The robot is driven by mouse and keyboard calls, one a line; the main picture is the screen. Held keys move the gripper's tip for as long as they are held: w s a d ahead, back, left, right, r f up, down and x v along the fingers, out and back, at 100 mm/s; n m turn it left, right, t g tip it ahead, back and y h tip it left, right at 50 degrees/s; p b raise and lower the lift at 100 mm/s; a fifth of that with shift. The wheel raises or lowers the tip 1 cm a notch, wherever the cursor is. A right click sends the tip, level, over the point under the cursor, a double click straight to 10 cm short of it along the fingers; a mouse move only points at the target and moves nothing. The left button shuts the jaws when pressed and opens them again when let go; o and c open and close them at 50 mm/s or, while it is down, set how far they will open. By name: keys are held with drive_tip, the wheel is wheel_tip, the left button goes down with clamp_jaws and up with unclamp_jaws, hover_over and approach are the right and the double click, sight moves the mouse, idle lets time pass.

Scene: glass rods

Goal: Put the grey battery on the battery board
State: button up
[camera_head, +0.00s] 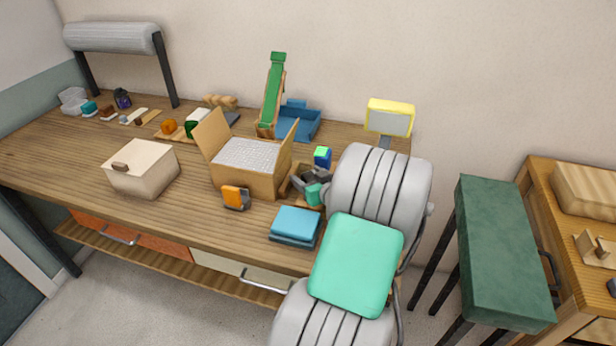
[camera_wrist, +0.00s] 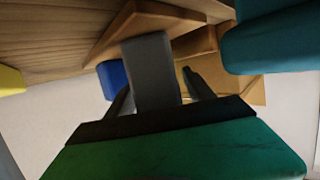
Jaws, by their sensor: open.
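The grey battery (camera_wrist: 152,70) is a plain dark grey block in the wrist view. It lies between the two black fingers of my gripper (camera_wrist: 158,88), which are spread with gaps beside it. In the head view my gripper (camera_head: 313,182) is low over the right part of the table, in front of the blue battery with a green top (camera_head: 322,158). A wooden piece that looks like the battery board (camera_head: 287,187) shows partly beside my gripper; wood also shows behind the battery in the wrist view (camera_wrist: 190,44). Whether the battery touches the board is hidden.
An open box with bubble wrap (camera_head: 250,155) stands just left of my gripper. An orange and grey block (camera_head: 236,197) and a blue stack (camera_head: 296,226) are in front. A yellow-framed lamp (camera_head: 390,116) stands behind. A pale box (camera_head: 142,168) is farther left.

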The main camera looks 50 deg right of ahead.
drive_tip(key=shift+r, duration=0.25)
drive_tip(key=b+v, duration=0.1)
drive_tip(key=v, duration=1.1)
drive_tip(key=shift+f, duration=0.1)
